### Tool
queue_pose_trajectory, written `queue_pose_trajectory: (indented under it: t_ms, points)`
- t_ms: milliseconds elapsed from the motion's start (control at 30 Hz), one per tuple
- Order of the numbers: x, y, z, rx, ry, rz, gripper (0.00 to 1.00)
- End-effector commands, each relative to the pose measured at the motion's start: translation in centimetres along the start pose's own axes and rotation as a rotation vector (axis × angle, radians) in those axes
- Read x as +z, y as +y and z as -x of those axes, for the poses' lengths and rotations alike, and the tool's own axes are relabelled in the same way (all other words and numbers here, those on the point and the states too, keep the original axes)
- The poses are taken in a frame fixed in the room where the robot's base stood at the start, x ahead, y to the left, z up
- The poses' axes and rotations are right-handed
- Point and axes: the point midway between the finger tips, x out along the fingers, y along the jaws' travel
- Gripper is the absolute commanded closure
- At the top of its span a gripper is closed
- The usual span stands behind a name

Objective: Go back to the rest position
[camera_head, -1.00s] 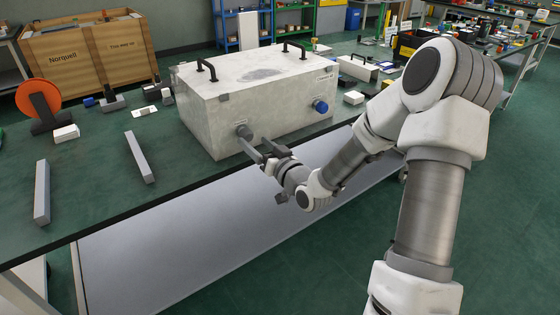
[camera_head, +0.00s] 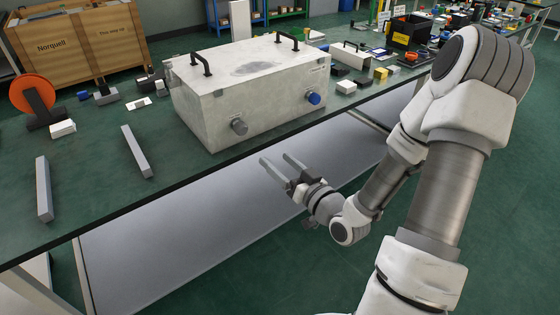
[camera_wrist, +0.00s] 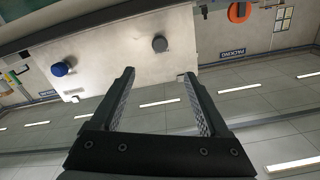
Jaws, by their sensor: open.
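My gripper (camera_head: 279,166) is open and empty in the head view, in front of the table's front edge and apart from the white box. In the wrist view my gripper (camera_wrist: 157,75) shows two spread fingers with nothing between them. The white box (camera_head: 222,110) stands on the green table with two black handles on top. Its front has a grey knob (camera_head: 239,127) and a blue knob (camera_head: 314,98). The wrist view also shows the grey knob (camera_wrist: 160,44) and the blue knob (camera_wrist: 60,69), both clear of the fingers.
The green table (camera_head: 95,190) carries two grey bars (camera_head: 136,152), an orange disc (camera_head: 33,94) on a stand and several small blocks. A wooden crate (camera_head: 85,45) stands behind. A black bin (camera_head: 410,34) is at the back right. Open floor lies in front of the table.

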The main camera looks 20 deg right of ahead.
Motion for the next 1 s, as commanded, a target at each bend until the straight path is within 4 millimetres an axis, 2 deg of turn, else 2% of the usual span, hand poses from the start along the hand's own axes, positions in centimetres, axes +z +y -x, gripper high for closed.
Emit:
queue_pose_trajectory:
  t_ms: [467,667,767,867,1000]
  points:
    - [0.0,0.0,-0.1,0.001,-0.002,0.002,0.21]
    - [-0.2,0.7,-0.9,0.037,-0.108,0.116,0.21]
    - [-1.0,1.9,-1.4,0.092,-0.214,0.236,0.21]
    - [-2.8,3.2,-1.7,0.165,-0.314,0.352,0.21]
    - [-6.5,4.5,-1.5,0.28,-0.42,0.472,0.21]
